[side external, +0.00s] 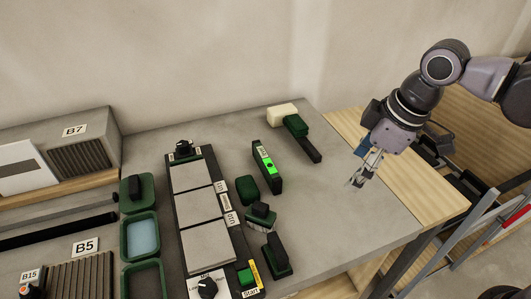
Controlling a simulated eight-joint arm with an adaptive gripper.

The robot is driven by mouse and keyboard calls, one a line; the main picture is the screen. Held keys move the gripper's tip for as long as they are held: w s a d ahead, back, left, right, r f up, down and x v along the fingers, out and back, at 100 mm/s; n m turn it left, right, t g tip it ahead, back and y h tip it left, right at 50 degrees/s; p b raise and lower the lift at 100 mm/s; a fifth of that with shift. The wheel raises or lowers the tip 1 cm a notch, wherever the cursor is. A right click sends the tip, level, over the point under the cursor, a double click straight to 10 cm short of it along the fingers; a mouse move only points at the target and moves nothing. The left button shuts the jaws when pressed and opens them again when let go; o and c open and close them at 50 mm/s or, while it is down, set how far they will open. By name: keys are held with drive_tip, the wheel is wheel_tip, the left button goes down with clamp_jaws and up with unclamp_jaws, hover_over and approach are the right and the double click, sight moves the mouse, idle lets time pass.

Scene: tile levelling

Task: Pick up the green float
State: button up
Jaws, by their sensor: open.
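Several dark green pieces could be the float, and I cannot tell for sure which it is. A dark green block with a black handle (277,268) stands right of the start button. Another block with a black top and a pale layer (262,217) is just behind it. A plain dark green block (247,190) lies behind that.
A black frame with three grey tiles (208,244) lies mid-table. A digital level with a bright green display (266,165) stands right of it. Green trays (157,235) are at left, one holding water. The grey worktop (330,215) is clear at right.

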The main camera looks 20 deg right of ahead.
drive_tip(key=s+a+n+g, duration=0.15)
drive_tip(key=a+n, duration=0.35)
drive_tip(key=a, duration=0.7)
drive_tip(key=n+g+h, duration=0.1)
drive_tip(key=n+g, duration=0.1)
drive_tip(key=n, duration=0.2)
approach(278, 245)
drive_tip(key=shift+s+a+t, duration=0.25)
drive_tip(key=shift+s+a, duration=0.1)
drive_tip(key=shift+a, duration=0.25)
drive_tip(key=shift+a+f, duration=0.1)
drive_tip(key=shift+f, duration=0.15)
wheel_tip(278, 245, down, 5)
drive_tip(key=shift+r, duration=0.1)
drive_tip(key=f, duration=0.2)
drive_tip(key=d+f, duration=0.1)
drive_tip(key=f, duration=0.1)
drive_tip(key=shift+w+f, duration=0.1)
drive_tip(key=shift+w, duration=0.05)
drive_tip(key=shift+f, duration=0.65)
